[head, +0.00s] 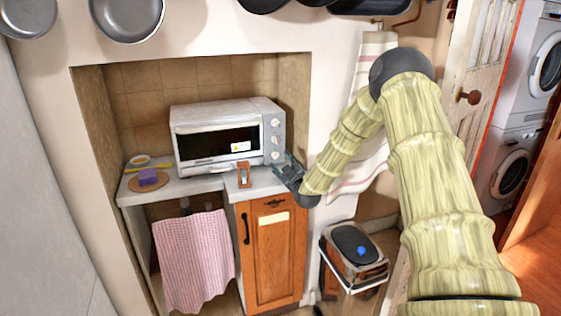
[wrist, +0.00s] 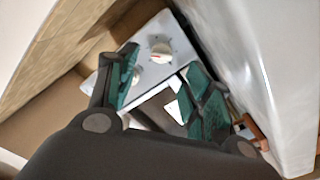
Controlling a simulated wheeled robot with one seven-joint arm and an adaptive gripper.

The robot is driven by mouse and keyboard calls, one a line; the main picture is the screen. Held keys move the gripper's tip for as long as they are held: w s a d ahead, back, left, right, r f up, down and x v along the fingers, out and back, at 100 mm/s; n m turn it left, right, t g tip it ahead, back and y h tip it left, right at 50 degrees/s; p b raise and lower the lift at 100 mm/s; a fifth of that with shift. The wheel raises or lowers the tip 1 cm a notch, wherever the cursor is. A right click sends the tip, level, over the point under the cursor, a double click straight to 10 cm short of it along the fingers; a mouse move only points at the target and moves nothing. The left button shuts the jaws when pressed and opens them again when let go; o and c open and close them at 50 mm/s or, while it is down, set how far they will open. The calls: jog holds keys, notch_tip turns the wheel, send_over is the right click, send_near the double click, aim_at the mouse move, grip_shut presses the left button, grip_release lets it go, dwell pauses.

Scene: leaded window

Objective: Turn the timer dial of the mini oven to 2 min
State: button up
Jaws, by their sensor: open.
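The white mini oven (head: 216,112) stands on the counter in the tiled alcove, its door shut. Three round dials run down the panel on its right; the lowest dial (head: 275,155) is nearest my gripper (head: 284,163). In the wrist view, one pale dial (wrist: 160,52) with a red mark shows on the light panel, beyond and between the fingertips. I cannot read its scale or tell its setting. My gripper (wrist: 160,64) is open, its teal-padded fingers spread and empty, apart from the dial.
A small wooden-framed sand timer (head: 244,174) stands at the counter's front edge, left of my gripper. A purple sponge (head: 148,177) lies on a round board at the left. A bin (head: 354,252) stands below right. White wall is close on the gripper's right.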

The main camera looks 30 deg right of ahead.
aim_at(277, 156)
jog(key=v, duration=0.6)
jog(key=w+n+b, duration=0.2)
jog(key=b, duration=0.2)
jog(key=shift+w+d+f, duration=0.1)
jog(key=shift+d, duration=0.05)
jog(key=x, duration=1)
jog(key=shift+w+d+p, duration=0.1)
jog(key=shift+p, duration=0.3)
